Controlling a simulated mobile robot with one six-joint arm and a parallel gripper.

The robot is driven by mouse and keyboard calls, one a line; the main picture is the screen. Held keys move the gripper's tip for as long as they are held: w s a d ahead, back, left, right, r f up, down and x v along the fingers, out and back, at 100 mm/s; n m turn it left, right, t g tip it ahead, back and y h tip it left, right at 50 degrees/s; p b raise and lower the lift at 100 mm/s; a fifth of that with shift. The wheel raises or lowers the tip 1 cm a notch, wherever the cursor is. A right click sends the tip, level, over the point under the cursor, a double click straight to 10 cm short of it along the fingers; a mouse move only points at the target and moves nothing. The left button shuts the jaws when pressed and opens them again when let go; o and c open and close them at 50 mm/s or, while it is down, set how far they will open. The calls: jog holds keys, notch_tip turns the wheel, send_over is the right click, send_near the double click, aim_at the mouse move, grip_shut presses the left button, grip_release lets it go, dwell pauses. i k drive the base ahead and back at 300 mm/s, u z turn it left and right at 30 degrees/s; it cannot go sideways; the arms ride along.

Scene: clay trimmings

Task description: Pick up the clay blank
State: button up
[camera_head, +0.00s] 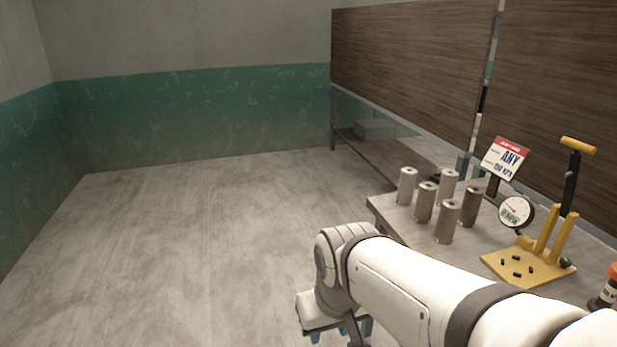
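Several upright grey-brown cylinders stand in a cluster on the table (385,214) at right; these look like the clay blanks. A paler one (407,187) is at the back left, another (447,188) at the back. A darker one (424,203) is in the middle, one (447,222) at the front and the darkest (470,207) at the right. I cannot tell which is the task's blank. My white arm crosses the lower right. My gripper (340,334) is at the bottom edge, left of the table and apart from the cylinders. Its fingers are mostly cut off or hidden.
A yellow press (540,262) with a dial gauge (516,212) stands right of the cylinders. A dark container with an orange lid (606,290) is at the right edge. A wooden panel (415,65) rises behind. The floor at left is clear.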

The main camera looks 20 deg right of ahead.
aim_at(407, 175)
jog(key=u, duration=1.25)
jog(key=i, duration=2.3)
jog(key=z, duration=3.65)
jog(key=i, duration=1.05)
